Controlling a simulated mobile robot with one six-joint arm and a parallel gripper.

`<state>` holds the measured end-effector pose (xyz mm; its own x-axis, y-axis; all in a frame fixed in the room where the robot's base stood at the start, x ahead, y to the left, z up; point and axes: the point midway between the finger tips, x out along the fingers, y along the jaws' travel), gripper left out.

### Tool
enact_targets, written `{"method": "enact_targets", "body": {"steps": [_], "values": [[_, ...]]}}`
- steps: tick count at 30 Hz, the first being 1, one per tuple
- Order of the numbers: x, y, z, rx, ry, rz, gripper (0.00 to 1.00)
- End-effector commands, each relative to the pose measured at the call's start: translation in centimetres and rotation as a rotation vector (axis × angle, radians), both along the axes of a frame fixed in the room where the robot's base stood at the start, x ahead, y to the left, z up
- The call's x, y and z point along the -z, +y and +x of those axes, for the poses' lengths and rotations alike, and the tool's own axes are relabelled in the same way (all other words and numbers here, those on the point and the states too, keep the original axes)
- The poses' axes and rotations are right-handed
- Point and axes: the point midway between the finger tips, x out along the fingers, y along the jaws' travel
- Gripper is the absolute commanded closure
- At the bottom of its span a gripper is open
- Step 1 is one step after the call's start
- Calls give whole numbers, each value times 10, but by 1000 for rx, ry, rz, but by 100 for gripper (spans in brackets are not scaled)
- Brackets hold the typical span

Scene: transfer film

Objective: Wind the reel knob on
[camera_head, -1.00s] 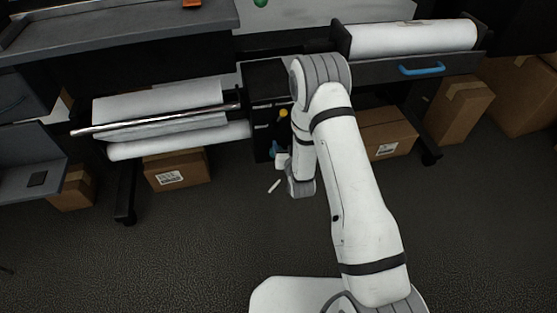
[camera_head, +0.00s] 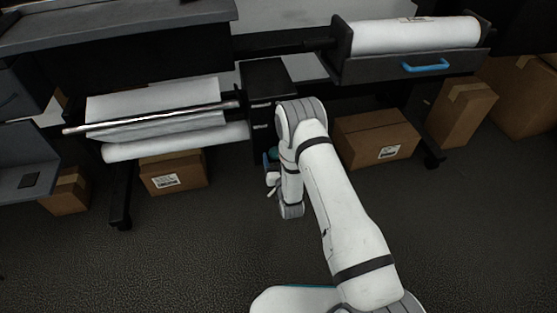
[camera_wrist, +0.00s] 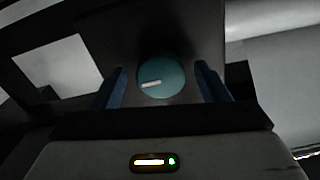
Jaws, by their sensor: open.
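The reel knob (camera_wrist: 162,78) is a round teal dial with a white pointer line, on the dark face of a unit. In the wrist view its line points left and slightly down. My gripper (camera_wrist: 161,66) is open, with one blue finger on each side of the knob and a visible gap to each. I cannot tell how deep the fingertips reach around it. In the head view the gripper is at the front of the black unit (camera_head: 268,80), and the knob is mostly hidden by my arm.
A paper roll with a shiny bar (camera_head: 150,119) sticks out left of the unit. A drawer with a blue handle (camera_head: 425,66) holds a white roll (camera_head: 415,36) at right. Cardboard boxes (camera_head: 375,138) stand beneath. The floor in front is clear.

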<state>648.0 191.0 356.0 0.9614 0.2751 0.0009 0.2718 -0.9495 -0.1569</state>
Motion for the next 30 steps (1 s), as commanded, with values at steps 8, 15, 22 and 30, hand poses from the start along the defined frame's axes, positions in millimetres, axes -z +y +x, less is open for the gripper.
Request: {"method": "enact_targets", "body": {"steps": [8, 15, 22, 30], "values": [[-1, 2, 5, 0, 1, 0, 32], [0, 2, 5, -1, 1, 0, 46], [0, 2, 5, -1, 1, 0, 65], [0, -3, 5, 4, 3, 3, 76]]}}
